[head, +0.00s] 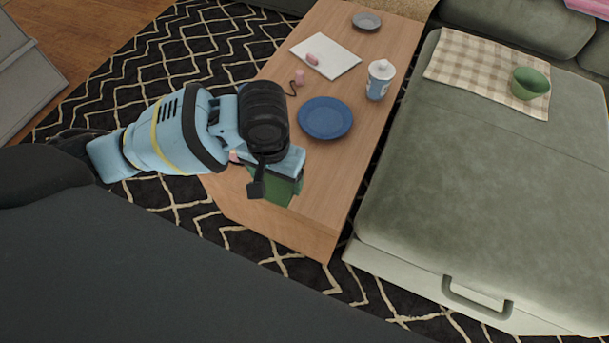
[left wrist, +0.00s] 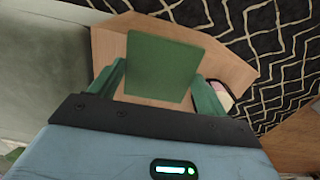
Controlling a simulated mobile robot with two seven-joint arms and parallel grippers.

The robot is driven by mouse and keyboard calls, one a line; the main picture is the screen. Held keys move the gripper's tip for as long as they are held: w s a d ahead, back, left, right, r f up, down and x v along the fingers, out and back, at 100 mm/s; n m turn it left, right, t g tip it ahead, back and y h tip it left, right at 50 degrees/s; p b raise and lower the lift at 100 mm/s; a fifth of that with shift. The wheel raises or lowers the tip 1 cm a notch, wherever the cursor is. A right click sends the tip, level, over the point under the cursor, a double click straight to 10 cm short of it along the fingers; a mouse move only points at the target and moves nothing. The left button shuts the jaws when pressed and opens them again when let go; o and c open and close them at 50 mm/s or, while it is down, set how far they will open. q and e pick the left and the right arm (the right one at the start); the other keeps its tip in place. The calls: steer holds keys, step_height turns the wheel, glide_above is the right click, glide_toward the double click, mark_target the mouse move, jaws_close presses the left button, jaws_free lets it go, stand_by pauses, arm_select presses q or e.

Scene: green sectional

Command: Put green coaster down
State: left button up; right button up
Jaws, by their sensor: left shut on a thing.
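The green coaster (left wrist: 162,67) is a flat square held between the two fingers of my left gripper (left wrist: 160,85) in the left wrist view. In the head view my left gripper (head: 278,180) is over the near end of the wooden table (head: 320,205), with the green coaster (head: 272,188) below it, partly hidden by the wrist. I cannot tell whether the coaster touches the tabletop. My right gripper is in neither view.
On the table are a blue plate (head: 325,118), a blue-and-white cup (head: 380,79), a white sheet (head: 338,62) and a grey dish (head: 366,21). A green sectional (head: 480,180) with a green bowl (head: 530,83) stands at right. The near table end right of the gripper is clear.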

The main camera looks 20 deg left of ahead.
arm_select(q)
steer(key=s+d+f+p, duration=0.1)
steer(key=s+f+p, duration=0.2)
steer(key=s+f, duration=0.45)
steer(key=b, duration=0.6)
glide_above(307, 181)
steer(key=f, duration=0.3)
steer(key=shift+s, duration=0.35)
steer(key=shift+w+r, duration=0.15)
steer(key=shift+w, duration=0.2)
steer(key=shift+f+b, duration=0.9)
steer(key=shift+f, duration=0.95)
steer(key=shift+r, duration=0.1)
